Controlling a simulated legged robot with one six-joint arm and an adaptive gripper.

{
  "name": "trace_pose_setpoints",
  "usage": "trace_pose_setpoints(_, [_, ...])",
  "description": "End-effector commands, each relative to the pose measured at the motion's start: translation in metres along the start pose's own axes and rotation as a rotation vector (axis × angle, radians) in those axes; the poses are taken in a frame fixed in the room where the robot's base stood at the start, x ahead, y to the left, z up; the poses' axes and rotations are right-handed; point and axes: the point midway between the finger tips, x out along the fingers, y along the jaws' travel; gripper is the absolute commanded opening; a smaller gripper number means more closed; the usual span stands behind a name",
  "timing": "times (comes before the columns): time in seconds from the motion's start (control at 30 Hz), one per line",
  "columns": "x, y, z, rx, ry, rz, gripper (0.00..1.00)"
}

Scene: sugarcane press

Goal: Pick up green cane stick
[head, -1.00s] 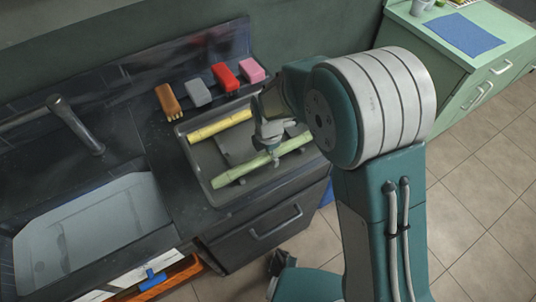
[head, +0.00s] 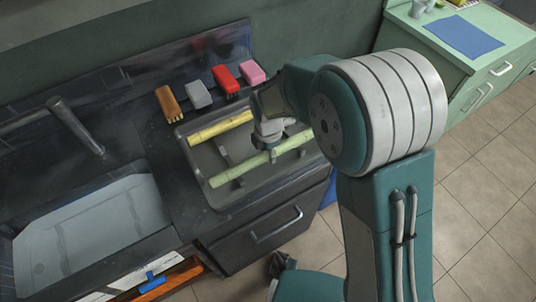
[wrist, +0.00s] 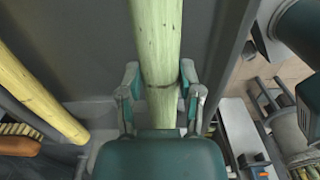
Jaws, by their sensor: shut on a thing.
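The pale green cane stick (head: 235,173) is in the front part of a dark tray (head: 228,206), running diagonally. My gripper (head: 271,142) comes down over its middle and is shut on it. In the wrist view, the stick (wrist: 157,45) runs away from the palm between the two fingers of my gripper (wrist: 160,84), one on each side. A darker ring on the stick lies between the fingers. The near end of the stick is hidden behind the palm. I cannot clearly tell how far the stick is above the tray floor.
A yellow cane stick (head: 220,127) lies at the tray's back. A sink (head: 90,235) is at left. A green cabinet (head: 480,85) is at right.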

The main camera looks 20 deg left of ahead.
Motion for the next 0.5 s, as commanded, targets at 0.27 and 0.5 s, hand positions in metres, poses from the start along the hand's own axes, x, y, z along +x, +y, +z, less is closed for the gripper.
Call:
trace_pose_setpoints(0.27, [-0.042,-0.011,-0.019,-0.002,0.0,0.007,0.0])
trace_pose_setpoints(0.5, [-0.073,-0.025,-0.042,-0.003,0.0,0.006,0.0])
